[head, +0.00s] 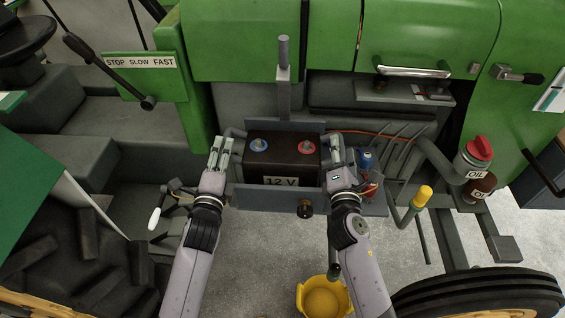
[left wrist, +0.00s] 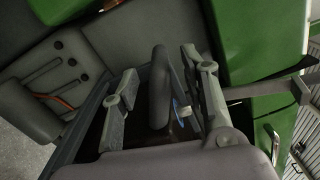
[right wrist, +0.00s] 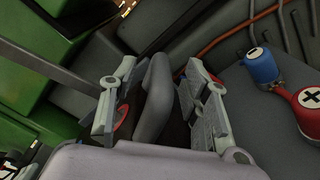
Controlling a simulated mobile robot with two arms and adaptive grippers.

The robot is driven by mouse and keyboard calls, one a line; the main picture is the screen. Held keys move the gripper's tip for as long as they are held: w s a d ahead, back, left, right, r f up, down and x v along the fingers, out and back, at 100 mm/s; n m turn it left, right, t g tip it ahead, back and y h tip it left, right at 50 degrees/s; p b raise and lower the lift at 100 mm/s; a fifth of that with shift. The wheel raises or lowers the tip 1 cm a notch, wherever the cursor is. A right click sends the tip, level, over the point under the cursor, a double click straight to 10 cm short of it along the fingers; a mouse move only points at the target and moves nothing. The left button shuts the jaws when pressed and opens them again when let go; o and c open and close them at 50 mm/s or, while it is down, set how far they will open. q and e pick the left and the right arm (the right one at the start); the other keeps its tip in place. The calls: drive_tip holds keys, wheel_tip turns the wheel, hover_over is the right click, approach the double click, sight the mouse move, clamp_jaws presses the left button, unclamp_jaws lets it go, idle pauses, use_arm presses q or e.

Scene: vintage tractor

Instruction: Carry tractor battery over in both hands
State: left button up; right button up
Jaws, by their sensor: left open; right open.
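The tractor battery (head: 282,166) is a dark brown box marked 12 V, with a blue terminal on its left and a red terminal on its right. It sits in a grey tray (head: 262,198) on the tractor's side. My left gripper (head: 220,148) is open at the battery's left end. In the left wrist view a grey handle (left wrist: 160,88) stands between its fingers. My right gripper (head: 338,152) is open at the right end. In the right wrist view another grey handle (right wrist: 154,98) stands between its fingers. Whether the fingers touch the handles cannot be told.
A grey upright post (head: 283,85) stands behind the battery. Blue and red cable ends (head: 367,160) lie right of my right gripper. An oil can with a red cap (head: 478,150) is further right. A yellow bucket (head: 323,298) stands on the floor below. The tractor's green panels rise behind.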

sight(340, 140)
use_arm(q)
drive_tip(key=shift+w+d, duration=0.15)
drive_tip(key=shift+w, duration=1.45)
use_arm(e)
drive_tip(key=shift+w+d, duration=0.15)
drive_tip(key=shift+w, duration=1.45)
use_arm(q)
drive_tip(key=shift+c, duration=0.2)
use_arm(e)
drive_tip(key=shift+c, duration=0.4)
use_arm(q)
clamp_jaws()
use_arm(e)
clamp_jaws()
use_arm(q)
drive_tip(key=shift+w+r, duration=0.15)
drive_tip(key=shift+r, duration=0.2)
use_arm(e)
drive_tip(key=shift+w+r, duration=0.15)
drive_tip(key=shift+r, duration=0.2)
